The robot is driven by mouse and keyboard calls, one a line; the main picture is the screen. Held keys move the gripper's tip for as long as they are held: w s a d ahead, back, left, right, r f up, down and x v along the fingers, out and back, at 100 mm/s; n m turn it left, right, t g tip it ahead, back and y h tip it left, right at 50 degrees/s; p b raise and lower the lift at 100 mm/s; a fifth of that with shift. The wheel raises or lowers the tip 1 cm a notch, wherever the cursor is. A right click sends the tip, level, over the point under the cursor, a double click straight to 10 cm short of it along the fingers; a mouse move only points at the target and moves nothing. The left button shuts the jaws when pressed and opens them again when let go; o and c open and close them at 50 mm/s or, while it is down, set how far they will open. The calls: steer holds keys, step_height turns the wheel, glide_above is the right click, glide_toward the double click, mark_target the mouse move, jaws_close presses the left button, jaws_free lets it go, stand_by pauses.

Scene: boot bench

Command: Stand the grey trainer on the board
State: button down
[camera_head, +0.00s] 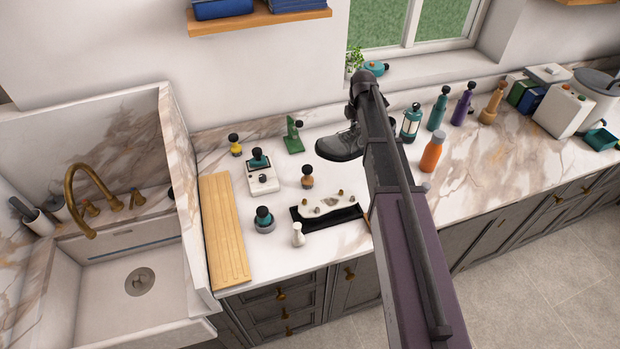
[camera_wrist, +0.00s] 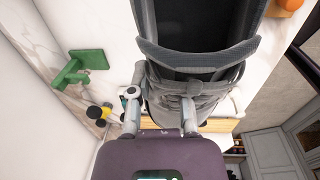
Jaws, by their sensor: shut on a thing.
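The grey trainer (camera_head: 340,146) is in the head view above the middle of the worktop, toe to the left, its heel end hidden behind my arm. In the wrist view the trainer (camera_wrist: 195,88) is large and close, its dark opening facing the camera. My gripper (camera_wrist: 160,112) is shut on the trainer, with a finger on either side of its near part. In the head view my arm hides most of the gripper. The pale wooden board (camera_head: 224,235) lies bare on the worktop beside the sink. Whether the trainer touches the worktop I cannot tell.
A black tray (camera_head: 352,221) with a pale spotted piece lies right of the board. Between them and the trainer stand a white device (camera_head: 262,181), a small brown-bodied item (camera_head: 307,178) and other small items. A green stand (camera_head: 293,137) and an orange bottle (camera_head: 431,153) flank the trainer.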

steer(key=shift+w, duration=0.35)
steer(key=shift+w+d, duration=0.15)
steer(key=shift+d, duration=0.1)
steer(key=shift+f, duration=0.1)
step_height(320, 180, down, 13)
steer(key=b, duration=1.3)
steer(key=shift+f+b, duration=0.15)
steer(key=shift+b, duration=0.15)
step_height(320, 180, down, 4)
steer(key=b, duration=0.4)
steer(key=shift+f, duration=0.25)
steer(key=shift+b, duration=0.3)
steer(key=c, duration=0.6)
jaws_free()
